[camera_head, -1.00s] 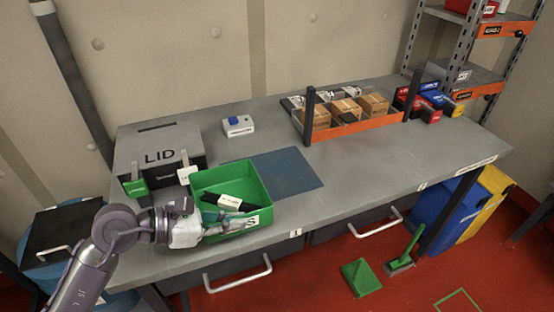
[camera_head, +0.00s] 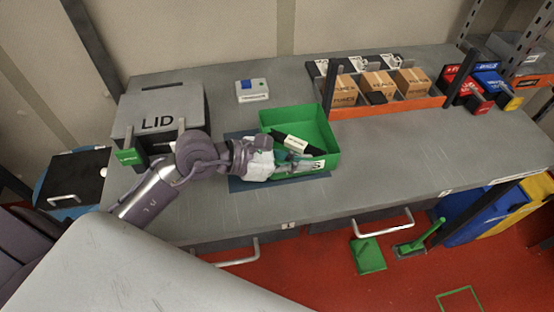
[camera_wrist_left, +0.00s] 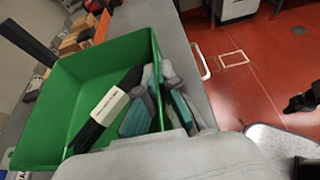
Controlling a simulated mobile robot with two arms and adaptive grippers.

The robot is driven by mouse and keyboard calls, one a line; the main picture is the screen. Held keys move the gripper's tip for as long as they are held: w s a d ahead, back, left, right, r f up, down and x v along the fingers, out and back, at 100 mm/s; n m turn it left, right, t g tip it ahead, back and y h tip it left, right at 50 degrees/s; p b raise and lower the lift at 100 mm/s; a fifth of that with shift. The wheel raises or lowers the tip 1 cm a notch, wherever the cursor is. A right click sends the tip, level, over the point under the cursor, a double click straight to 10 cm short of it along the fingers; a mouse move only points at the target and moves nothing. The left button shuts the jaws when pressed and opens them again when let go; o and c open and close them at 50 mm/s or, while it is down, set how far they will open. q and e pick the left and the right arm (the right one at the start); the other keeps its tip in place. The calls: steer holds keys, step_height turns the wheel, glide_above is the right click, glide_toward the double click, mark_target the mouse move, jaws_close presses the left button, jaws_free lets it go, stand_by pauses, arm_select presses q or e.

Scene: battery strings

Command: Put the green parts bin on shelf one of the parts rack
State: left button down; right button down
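The green parts bin (camera_head: 325,133) is over the blue mat (camera_head: 245,182) on the bench in the head view; whether it touches the mat is unclear. It holds a black item with a white label (camera_head: 297,142). My left gripper (camera_head: 292,160) is shut on the bin's near wall. In the left wrist view the bin (camera_wrist_left: 60,85) fills the left, with one teal fingertip pad inside the wall and one outside, the gripper (camera_wrist_left: 158,112) straddling it. The parts rack (camera_head: 528,82) shows only partly at the upper right, with an orange shelf edge. My right gripper is out of view.
An orange-fronted tray (camera_head: 390,108) of cartons and red, blue bins (camera_head: 480,85) stand along the back right. Bench right of the bin is clear.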

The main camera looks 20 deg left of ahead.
arm_select(q)
steer(key=a+f, duration=0.1)
steer(key=a, duration=0.1)
steer(key=w+a+f, duration=0.1)
steer(key=a, duration=0.1)
steer(key=w+a+f, duration=0.1)
steer(key=a, duration=0.1)
steer(key=shift+w+f, duration=0.2)
steer(key=shift+f, duration=0.2)
steer(key=shift+w+a+f, duration=0.1)
steer(key=shift+a+f, duration=0.05)
steer(key=shift+a, duration=0.1)
steer(key=shift+a+f+p, duration=0.1)
steer(key=shift+f+p, duration=0.2)
step_height(320, 180, down, 3)
steer(key=shift+f, duration=0.2)
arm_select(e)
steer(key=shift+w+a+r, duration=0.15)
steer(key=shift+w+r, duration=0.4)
arm_select(q)
steer(key=shift+f, duration=0.1)
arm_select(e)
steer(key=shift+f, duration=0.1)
